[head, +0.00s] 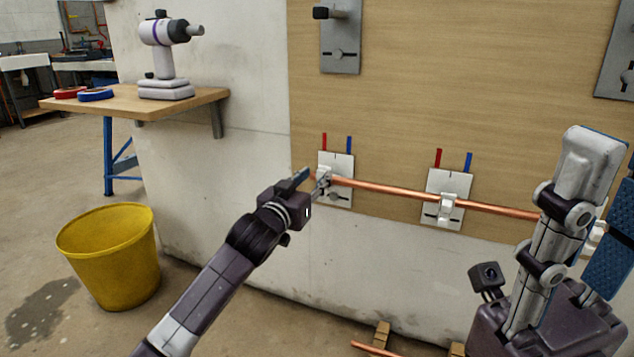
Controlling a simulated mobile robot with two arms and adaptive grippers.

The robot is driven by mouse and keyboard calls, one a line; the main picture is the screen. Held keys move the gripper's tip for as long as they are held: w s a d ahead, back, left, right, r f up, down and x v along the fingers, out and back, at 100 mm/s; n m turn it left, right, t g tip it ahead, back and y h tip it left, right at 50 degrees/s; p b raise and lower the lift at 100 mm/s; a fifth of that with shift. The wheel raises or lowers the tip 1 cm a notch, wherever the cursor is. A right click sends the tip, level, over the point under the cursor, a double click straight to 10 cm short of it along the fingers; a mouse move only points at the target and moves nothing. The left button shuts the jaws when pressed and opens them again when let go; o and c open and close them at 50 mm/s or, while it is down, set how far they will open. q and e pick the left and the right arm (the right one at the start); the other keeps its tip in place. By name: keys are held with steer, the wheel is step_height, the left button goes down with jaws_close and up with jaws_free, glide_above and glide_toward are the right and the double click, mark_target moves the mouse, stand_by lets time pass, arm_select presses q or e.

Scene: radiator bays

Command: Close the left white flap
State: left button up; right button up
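The left white flap (324,172) is a small part of the white clip on the left wall plate (343,165), at the left end of the copper pipe (390,189). My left gripper (310,182) is right at this clip and partly hides it. I cannot tell whether it touches the flap or how far the flap stands open. Its two fingers look apart, with a blue pad showing and nothing between them. My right gripper (606,200) is large and close at the right edge, pointing up. Its fingers are apart and look empty.
A middle plate (447,190) has a white clip (448,207) around the pipe. Red and blue tabs stand above the plates. A shelf (210,95) with a white tool (163,60) is at left, above a yellow bucket (112,260). Wood blocks (381,334) lie on the floor.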

arm_select(q)
steer(key=shift+b+x, duration=0.3)
steer(key=shift+x, duration=0.75)
jaws_close()
